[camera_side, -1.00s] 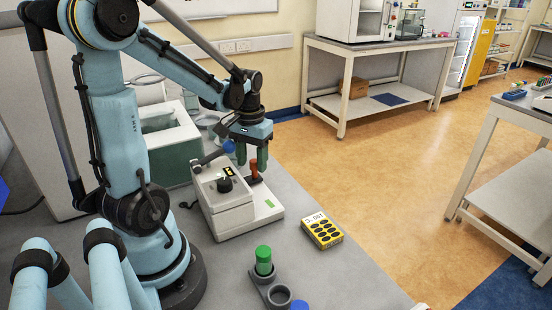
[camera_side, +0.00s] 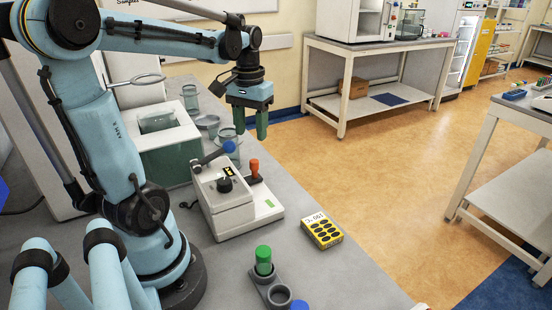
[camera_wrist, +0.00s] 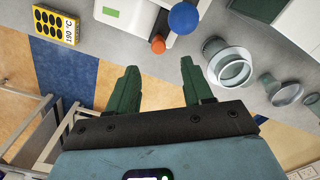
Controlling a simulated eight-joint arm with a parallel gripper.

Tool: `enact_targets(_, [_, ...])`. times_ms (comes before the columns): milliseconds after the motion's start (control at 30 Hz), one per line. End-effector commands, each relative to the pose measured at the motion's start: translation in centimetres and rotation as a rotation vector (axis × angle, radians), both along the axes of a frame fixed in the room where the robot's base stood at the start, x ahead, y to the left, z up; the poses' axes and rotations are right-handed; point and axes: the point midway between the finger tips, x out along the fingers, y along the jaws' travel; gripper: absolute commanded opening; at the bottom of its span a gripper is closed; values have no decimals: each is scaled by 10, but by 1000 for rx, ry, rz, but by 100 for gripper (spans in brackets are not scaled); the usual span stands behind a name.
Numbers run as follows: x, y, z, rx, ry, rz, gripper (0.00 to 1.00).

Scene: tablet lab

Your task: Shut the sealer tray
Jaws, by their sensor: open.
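The sealer (camera_side: 225,205) is a pale box-shaped machine on the grey bench, with a black knob on top and a lever ending in a blue ball (camera_side: 229,146). Its dark tray (camera_side: 247,181) shows at the right side, with an upright orange handle (camera_side: 254,166). How far the tray stands out is hard to tell. My gripper (camera_side: 250,132) is open and empty, with green fingers pointing down, above and behind the orange handle and apart from it. In the wrist view, the blue ball (camera_wrist: 184,17) and orange handle top (camera_wrist: 158,44) lie beyond my fingers (camera_wrist: 158,85).
A yellow block marked 190 °C (camera_side: 322,231) lies right of the sealer. A grey holder (camera_side: 279,296) with a green-capped vial (camera_side: 263,261) stands in front. A water bath (camera_side: 167,149) and glassware (camera_side: 228,150) stand behind. The bench's right edge is close.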

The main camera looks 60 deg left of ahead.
Motion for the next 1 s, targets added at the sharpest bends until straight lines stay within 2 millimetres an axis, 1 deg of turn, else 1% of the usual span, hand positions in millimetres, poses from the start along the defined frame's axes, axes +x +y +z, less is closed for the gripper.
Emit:
enact_targets(33, [-1, 0, 7, 0, 0, 0, 51])
enact_targets(100, [0, 0, 15, 0, 0, 0, 51])
enact_targets(300, [0, 0, 29, 0, 1, 1, 51])
enact_targets(433, [-1, 0, 32, 0, 1, 1, 51])
enact_targets(733, [0, -2, 31, 3, -4, -6, 51])
enact_targets(767, [1, -4, 31, 7, -10, -13, 51])
enact_targets(867, [6, -21, 26, 32, -52, -65, 51])
enact_targets(967, [13, -49, 18, 76, -137, -158, 51])
enact_targets(1000, [16, -63, 15, 94, -179, -203, 51])
